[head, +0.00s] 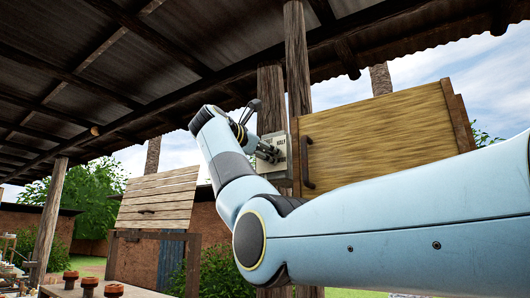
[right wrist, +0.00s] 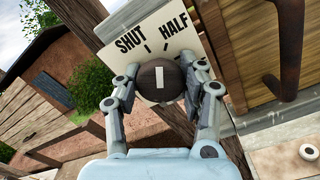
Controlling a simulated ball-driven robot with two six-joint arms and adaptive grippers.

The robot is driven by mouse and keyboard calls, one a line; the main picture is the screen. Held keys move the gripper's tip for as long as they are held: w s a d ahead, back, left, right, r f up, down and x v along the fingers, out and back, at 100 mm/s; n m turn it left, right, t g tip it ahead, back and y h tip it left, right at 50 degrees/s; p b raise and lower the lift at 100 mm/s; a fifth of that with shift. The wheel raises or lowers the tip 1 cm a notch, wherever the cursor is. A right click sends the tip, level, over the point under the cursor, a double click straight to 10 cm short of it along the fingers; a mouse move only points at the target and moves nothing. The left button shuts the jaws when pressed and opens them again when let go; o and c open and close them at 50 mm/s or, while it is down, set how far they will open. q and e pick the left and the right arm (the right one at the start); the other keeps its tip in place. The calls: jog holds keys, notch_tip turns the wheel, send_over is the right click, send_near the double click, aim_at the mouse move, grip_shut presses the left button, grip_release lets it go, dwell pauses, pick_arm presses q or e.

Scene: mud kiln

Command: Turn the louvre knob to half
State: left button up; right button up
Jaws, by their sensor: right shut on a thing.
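The louvre knob (right wrist: 158,82) is a round dark wooden knob with a white mark on its face. It sits on a pale plate (right wrist: 147,30) lettered SHUT and HALF, with a short tick under each word. The mark points up the picture, between the two ticks. My right gripper (right wrist: 158,88) has its fingers on either side of the knob and is shut on it. In the head view the gripper (head: 272,152) is at the plate (head: 281,178) on the post, and the knob is hidden there. My left gripper is not in view.
A wooden louvre panel (head: 385,135) with a dark handle (head: 306,162) is right of the plate. Wooden posts (head: 297,60) stand behind. Brown knobbed pieces (head: 90,284) stand on a bench at lower left.

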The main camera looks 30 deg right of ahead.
jog(key=shift+m, duration=1.6)
jog(key=o, duration=1.2)
jog(key=v, duration=1.2)
jog(key=shift+w, duration=0.1)
